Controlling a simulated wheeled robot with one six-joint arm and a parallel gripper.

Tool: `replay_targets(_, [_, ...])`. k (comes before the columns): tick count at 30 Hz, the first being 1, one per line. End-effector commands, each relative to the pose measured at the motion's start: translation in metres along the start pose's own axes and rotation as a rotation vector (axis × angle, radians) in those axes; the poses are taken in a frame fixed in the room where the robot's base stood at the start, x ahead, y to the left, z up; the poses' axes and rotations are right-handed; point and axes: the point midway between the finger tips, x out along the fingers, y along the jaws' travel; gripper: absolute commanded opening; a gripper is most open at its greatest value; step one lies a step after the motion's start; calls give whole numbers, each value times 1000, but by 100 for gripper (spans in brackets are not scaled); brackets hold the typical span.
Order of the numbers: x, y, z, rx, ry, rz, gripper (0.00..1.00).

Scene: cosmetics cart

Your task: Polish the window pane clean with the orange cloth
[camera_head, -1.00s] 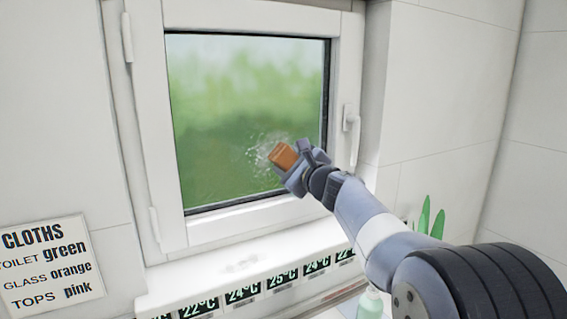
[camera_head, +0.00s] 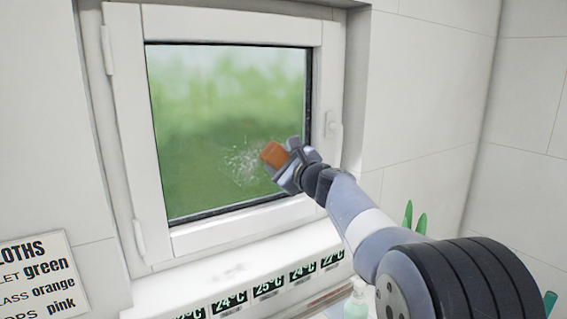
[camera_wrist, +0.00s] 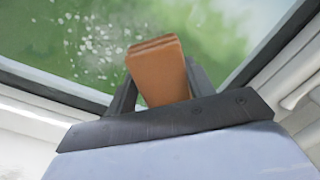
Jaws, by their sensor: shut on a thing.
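The window pane (camera_head: 215,110) shows a blurred green view, with a patch of whitish specks (camera_head: 243,165) low on its right half. My gripper (camera_head: 283,160) is shut on the folded orange cloth (camera_head: 273,153), at the lower right of the pane, just right of the specks. In the wrist view, the orange cloth (camera_wrist: 157,72) sticks out between the dark fingers, with the specks (camera_wrist: 95,45) to its upper left. I cannot tell whether the cloth touches the glass.
A white frame (camera_head: 158,150) surrounds the pane, with a handle (camera_head: 332,124) on its right side. Below is a sill with a row of temperature labels (camera_head: 268,288). A cloths sign (camera_head: 38,275) is at lower left. A pale green bottle (camera_head: 357,300) stands below my arm.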

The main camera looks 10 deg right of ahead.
Motion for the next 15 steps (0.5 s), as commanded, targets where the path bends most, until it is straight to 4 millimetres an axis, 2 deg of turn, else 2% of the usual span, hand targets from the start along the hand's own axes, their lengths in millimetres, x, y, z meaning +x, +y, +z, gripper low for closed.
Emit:
replay_targets(6, [-1, 18, 14, 0, -3, 3, 32])
replay_targets(15, [-1, 26, 22, 1, -2, 3, 32])
